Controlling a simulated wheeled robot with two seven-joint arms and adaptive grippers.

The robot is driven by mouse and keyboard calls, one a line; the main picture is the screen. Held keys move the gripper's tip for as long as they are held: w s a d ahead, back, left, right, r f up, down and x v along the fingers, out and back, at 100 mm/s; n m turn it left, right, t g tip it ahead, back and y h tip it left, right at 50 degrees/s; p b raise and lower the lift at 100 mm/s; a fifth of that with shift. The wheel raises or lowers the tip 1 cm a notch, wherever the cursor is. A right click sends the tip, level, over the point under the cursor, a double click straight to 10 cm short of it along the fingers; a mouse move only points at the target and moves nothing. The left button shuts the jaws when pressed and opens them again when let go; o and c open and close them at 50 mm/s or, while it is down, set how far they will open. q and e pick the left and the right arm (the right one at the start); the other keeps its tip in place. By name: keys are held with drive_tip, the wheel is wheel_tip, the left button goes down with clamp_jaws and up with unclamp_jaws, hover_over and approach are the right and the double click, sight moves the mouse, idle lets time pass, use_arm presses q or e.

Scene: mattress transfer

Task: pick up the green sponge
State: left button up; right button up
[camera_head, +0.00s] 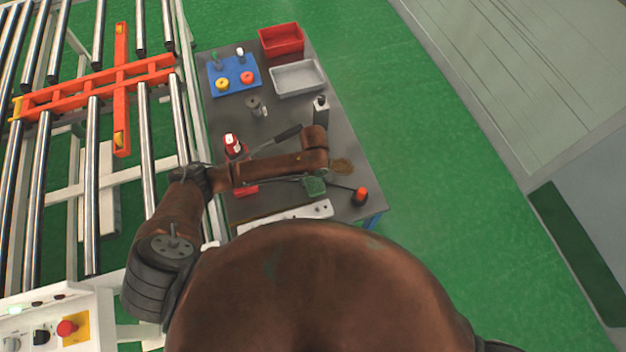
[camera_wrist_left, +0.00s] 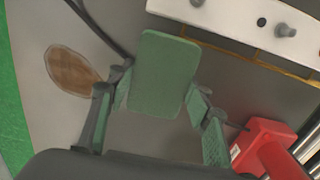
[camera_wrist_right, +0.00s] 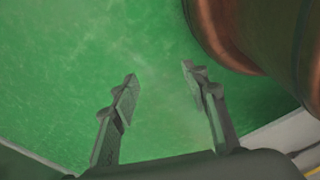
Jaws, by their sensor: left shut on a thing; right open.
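The green sponge (camera_head: 315,187) is near the front right of the dark grey table (camera_head: 290,112). In the left wrist view the sponge (camera_wrist_left: 160,72) fills the space between my left fingers. My left gripper (camera_wrist_left: 160,92) is shut on it, with one finger against each side. I cannot tell whether the sponge touches the table. In the head view my left forearm hides most of that gripper. My right gripper (camera_wrist_right: 158,78) is open and empty above the green floor, and out of the head view.
A brown patch (camera_head: 341,165) and a red-ended tool (camera_head: 360,195) are beside the sponge. A white strip (camera_head: 290,216) lies along the front. A blue tray (camera_head: 233,76), grey bin (camera_head: 298,79) and red bin (camera_head: 281,40) stand at the back. The roller conveyor (camera_head: 94,150) is left.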

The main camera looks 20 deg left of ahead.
use_arm(q)
drive_tip(key=s+d+r, duration=0.5)
drive_tip(key=s+r, duration=0.3)
drive_tip(key=s, duration=0.3)
drive_tip(key=shift+s+r, duration=0.15)
drive_tip(key=shift+s, duration=0.15)
use_arm(e)
drive_tip(key=shift+s+d+r, duration=0.1)
drive_tip(key=shift+s, duration=0.45)
drive_tip(key=shift+s, duration=0.1)
